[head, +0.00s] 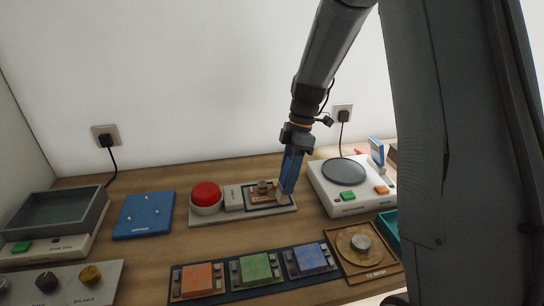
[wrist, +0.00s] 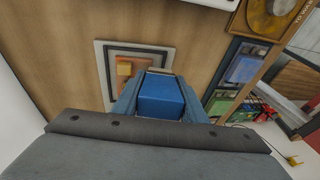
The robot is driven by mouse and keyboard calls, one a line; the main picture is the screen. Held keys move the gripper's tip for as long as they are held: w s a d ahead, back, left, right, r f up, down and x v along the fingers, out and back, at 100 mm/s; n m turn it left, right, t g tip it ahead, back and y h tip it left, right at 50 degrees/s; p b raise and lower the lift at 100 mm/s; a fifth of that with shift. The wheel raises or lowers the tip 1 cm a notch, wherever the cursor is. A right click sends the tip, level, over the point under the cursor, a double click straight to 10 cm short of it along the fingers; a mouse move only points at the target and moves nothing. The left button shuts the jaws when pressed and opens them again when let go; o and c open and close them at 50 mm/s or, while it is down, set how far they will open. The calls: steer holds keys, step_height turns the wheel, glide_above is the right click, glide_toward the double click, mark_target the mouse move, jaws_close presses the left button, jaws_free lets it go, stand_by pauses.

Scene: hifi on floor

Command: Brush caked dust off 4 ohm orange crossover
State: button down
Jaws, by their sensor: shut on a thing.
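My gripper (head: 290,172) is shut on a blue block-like handle (wrist: 161,96), seen between the fingers in the wrist view. It points down at the right part of a grey base, and its lower end is close to a small board. That board (head: 263,196) is brownish-orange with a raised part on top, inside a dark square frame; it also shows in the wrist view (wrist: 124,69). Whether the held tool touches it, and any bristles, I cannot tell. An orange block-like unit (head: 197,279) sits in the dark front tray, beside green (head: 256,267) and blue (head: 309,258) ones.
A red dome button (head: 206,194) stands on the left of the grey base (head: 230,218). A white device with a round grey plate (head: 344,171) is close on the right. A blue pegged mat (head: 144,214) and a grey bin (head: 57,216) lie left. Bare wood shows between the front tray and the base.

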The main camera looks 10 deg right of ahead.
steer(key=shift+d, duration=0.8)
steer(key=shift+a, duration=3.2)
steer(key=shift+a+r+p, duration=0.15)
steer(key=shift+r+p, duration=0.1)
steer(key=shift+p, duration=0.15)
step_height(320, 180, up, 8)
steer(key=p, duration=0.4)
steer(key=shift+f, duration=0.2)
